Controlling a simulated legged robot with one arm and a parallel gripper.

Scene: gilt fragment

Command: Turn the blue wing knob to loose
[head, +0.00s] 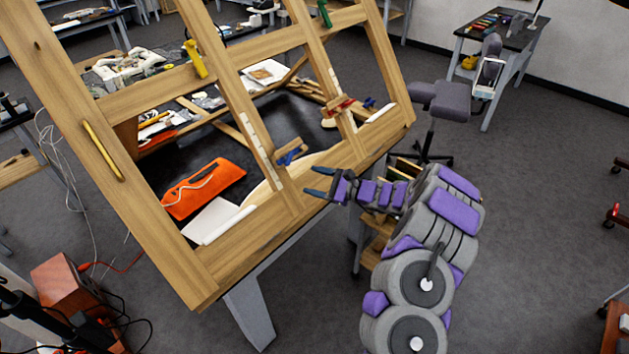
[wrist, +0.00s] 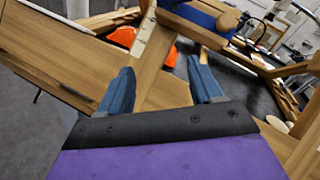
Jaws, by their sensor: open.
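A blue wing knob (head: 291,153) sits on a small wooden piece at the lower part of the slanted wooden frame (head: 250,235). In the wrist view the blue knob (wrist: 205,14) is at the top edge, partly cut off, beside a rounded wooden end. A second blue piece (head: 369,102) sits farther right on the frame in the head view. My gripper (head: 313,182) is open and empty, just below and right of the nearer knob. In the wrist view my gripper (wrist: 160,68) has its two blue fingers spread, with the knob beyond them and apart from them. The knob's exact turn cannot be told.
An orange pouch (head: 204,188) and white paper (head: 212,220) lie behind the frame's lower rail. A red clamp piece (head: 340,105) and a yellow one (head: 195,58) are on the frame.

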